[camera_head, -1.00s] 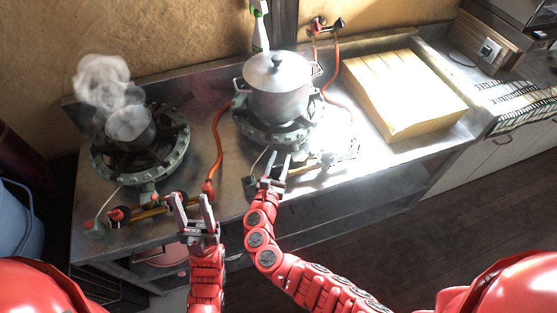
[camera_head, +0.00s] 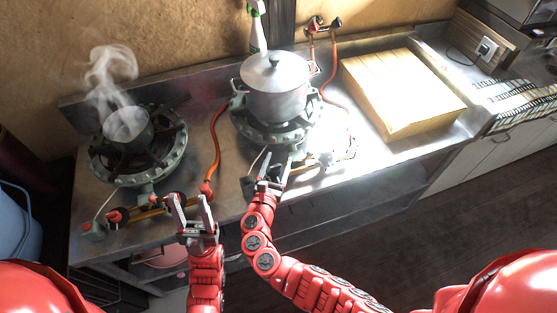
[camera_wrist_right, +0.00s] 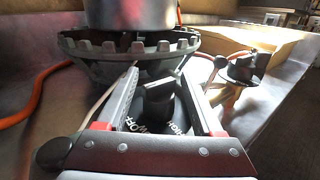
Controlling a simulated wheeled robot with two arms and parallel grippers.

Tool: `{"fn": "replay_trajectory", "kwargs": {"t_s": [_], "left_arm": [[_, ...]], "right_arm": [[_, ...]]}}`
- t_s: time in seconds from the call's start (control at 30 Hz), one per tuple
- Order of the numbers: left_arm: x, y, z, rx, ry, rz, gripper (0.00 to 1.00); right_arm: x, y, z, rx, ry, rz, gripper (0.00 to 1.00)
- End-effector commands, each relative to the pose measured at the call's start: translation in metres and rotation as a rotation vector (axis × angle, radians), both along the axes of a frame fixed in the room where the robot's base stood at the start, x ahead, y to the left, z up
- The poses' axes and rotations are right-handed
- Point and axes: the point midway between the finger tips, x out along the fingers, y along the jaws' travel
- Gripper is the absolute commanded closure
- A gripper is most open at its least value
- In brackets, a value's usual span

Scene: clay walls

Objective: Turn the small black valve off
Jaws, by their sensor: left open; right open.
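In the right wrist view a black knob (camera_wrist_right: 158,98) on a dark dial with white lettering, part of it reading OFF, lies between my right gripper's fingers. My right gripper (camera_head: 277,160) is open, with one finger on each side of the knob; I cannot tell whether they touch it. A second black valve handle (camera_wrist_right: 246,68) stands further right, outside the fingers. My left gripper (camera_head: 189,202) is open and empty, at the counter's front edge below the left burner (camera_head: 138,158).
A lidded metal pot (camera_head: 275,92) stands on the right burner (camera_head: 240,128). A steaming small pot (camera_head: 128,130) is on the left burner. An orange hose (camera_head: 216,140) runs between the burners. A large yellowish block (camera_head: 402,95) sits at the right of the metal counter.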

Motion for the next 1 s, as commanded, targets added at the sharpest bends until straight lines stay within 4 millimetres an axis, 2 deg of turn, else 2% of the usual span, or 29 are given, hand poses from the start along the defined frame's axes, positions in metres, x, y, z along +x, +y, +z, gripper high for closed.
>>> {"fn": "replay_trajectory", "kwargs": {"t_s": [0.17,0.4,0.6,0.8,1.0], "left_arm": [[0.000,0.000,-0.006,0.000,0.000,0.000,0.50],[0.000,0.000,-0.017,0.000,0.000,0.000,0.50],[0.000,0.000,-0.022,0.000,0.000,0.000,0.50],[0.000,0.000,-0.024,0.000,0.000,0.000,0.50],[0.000,0.000,-0.024,0.000,0.000,0.000,0.50]], "right_arm": [[-0.032,0.012,-0.002,0.003,0.000,0.007,0.32],[-0.096,0.031,-0.003,0.006,0.001,0.008,0.32],[-0.136,0.042,-0.002,0.002,0.001,0.007,0.32],[-0.156,0.047,0.000,0.003,0.001,0.002,0.32],[-0.159,0.048,0.000,0.002,0.000,0.001,0.32]]}}
